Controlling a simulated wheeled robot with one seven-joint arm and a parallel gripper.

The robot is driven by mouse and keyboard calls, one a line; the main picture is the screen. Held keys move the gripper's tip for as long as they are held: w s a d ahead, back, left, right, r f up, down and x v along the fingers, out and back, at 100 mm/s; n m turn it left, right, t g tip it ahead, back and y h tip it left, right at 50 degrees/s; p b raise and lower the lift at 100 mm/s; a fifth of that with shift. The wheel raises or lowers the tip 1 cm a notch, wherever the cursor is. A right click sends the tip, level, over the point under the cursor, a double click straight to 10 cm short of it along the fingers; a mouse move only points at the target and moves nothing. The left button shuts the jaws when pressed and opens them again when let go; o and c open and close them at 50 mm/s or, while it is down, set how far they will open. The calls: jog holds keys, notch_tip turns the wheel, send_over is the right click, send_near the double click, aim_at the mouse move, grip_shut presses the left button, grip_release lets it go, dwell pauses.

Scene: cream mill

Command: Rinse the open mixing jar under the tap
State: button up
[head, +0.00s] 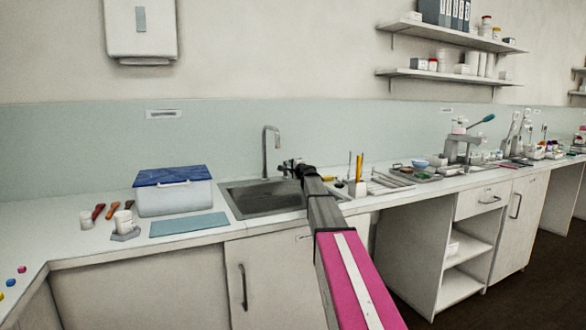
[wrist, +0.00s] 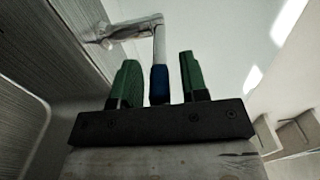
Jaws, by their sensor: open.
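My gripper (head: 290,167) is at the right side of the sink (head: 232,202), close to the tap (head: 265,150). In the wrist view its two green fingers (wrist: 158,68) are apart. A blue-ended metal rod (wrist: 159,84) shows between them, joined to a metal fitting (wrist: 120,31) that looks like part of the tap. I cannot tell whether the fingers touch it. No water is visible. Two small pale cups, one (head: 87,219) and another (head: 124,220), stand on the left counter; I cannot tell whether either is the mixing jar. No jar shows in the wrist view.
A clear box with a blue lid (head: 172,177) stands left of the sink, with a blue mat (head: 188,224) before it. A pencil holder (head: 357,187) and a drying rack (head: 388,183) stand right of the sink. Shelves (head: 450,77) hang above.

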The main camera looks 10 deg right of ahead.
grip_shut()
jog(key=d+n+y, duration=0.1)
jog(key=n+g+y, duration=0.1)
jog(key=y, duration=0.1)
jog(key=shift+w+d, duration=0.3)
jog(key=shift+d, duration=0.1)
grip_release()
jog(key=shift+s, duration=0.1)
